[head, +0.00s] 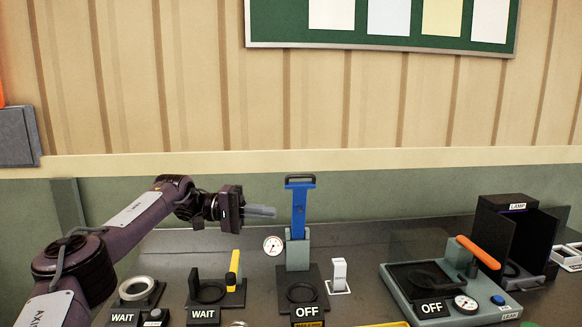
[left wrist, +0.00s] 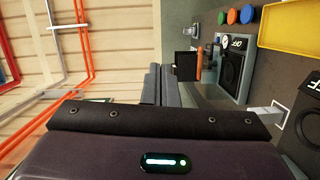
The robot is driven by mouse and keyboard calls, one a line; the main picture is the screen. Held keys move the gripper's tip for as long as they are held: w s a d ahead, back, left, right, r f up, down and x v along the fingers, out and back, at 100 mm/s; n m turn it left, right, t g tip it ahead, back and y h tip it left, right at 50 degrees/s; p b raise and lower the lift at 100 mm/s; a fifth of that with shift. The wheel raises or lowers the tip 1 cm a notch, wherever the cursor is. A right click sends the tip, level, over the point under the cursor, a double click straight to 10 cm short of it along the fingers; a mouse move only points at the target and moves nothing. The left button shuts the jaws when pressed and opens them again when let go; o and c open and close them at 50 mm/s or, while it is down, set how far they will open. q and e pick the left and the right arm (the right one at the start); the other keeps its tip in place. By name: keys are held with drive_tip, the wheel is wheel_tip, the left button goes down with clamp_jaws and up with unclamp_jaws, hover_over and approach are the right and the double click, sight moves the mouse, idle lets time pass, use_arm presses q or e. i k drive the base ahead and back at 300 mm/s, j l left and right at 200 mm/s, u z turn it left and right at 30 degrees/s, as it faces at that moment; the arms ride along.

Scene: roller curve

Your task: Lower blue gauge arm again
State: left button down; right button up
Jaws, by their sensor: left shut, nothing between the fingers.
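The blue gauge arm (head: 299,208) stands upright in its grey bracket (head: 298,250), with a dark handle bar on top. A round white gauge (head: 273,245) sits to the left of the bracket. An OFF label (head: 305,312) is on the front of its base. My left gripper (head: 262,211) is shut and empty, its fingers pointing right. The fingertips are just left of the blue arm's upper part in the head view; I cannot tell whether they touch. The shut fingers (left wrist: 160,85) also show in the left wrist view. My right gripper is out of view.
A black holder with a yellow lever (head: 234,268) and a WAIT label stands to the left. A white switch (head: 339,274) is just right. Farther right is a grey unit with an orange lever (head: 477,252), beside a dark LAMP box (head: 507,203).

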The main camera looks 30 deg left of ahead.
sight(299, 189)
drive_tip(key=i+j, duration=0.95)
